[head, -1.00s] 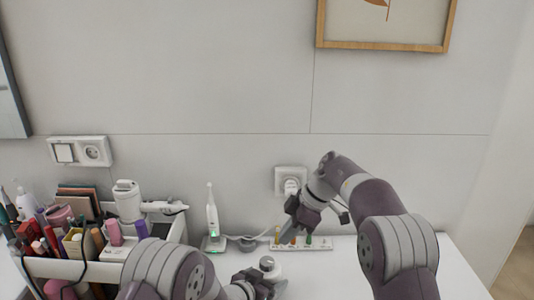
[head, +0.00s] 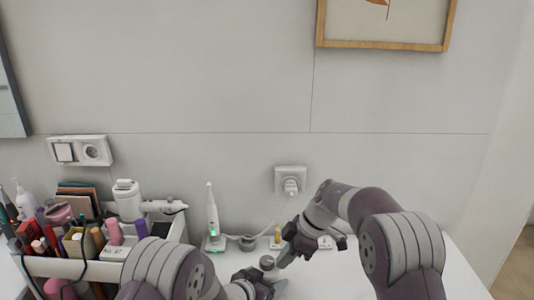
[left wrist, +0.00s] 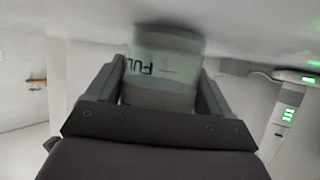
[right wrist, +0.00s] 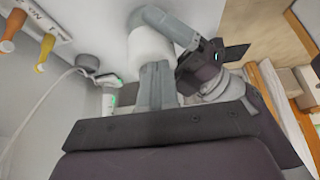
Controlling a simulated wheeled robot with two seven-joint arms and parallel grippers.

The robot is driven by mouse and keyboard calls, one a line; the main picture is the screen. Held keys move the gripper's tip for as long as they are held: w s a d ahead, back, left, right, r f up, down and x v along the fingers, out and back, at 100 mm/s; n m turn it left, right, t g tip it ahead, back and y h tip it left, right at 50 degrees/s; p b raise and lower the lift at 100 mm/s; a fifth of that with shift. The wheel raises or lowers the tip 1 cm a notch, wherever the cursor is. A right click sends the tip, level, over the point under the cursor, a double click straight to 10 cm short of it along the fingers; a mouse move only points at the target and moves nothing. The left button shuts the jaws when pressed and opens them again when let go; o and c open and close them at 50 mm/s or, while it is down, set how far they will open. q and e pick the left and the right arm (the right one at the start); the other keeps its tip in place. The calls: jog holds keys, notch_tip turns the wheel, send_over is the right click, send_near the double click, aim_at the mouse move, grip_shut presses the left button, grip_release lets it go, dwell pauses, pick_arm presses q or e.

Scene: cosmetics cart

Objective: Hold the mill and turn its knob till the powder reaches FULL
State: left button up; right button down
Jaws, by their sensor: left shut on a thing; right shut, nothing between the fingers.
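The mill (head: 267,263) stands at the front of the counter, with its grey top showing in the head view. My left gripper (head: 266,285) is shut on its body. In the left wrist view the pale mill body (left wrist: 160,68) sits between the two fingers, with part of the word FULL upside down and a line mark. I cannot make out the powder level. My right gripper (head: 284,260) is shut and empty, just right of the mill's top. In the right wrist view its closed fingertips (right wrist: 155,75) overlap the white mill (right wrist: 150,45); contact is unclear.
A full cosmetics organizer (head: 60,268) fills the left. The right of the counter is clear.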

jog(key=shift+f, duration=0.25)
jog(key=shift+a, duration=0.1)
dwell(0.3)
jog(key=shift+w, duration=1.45)
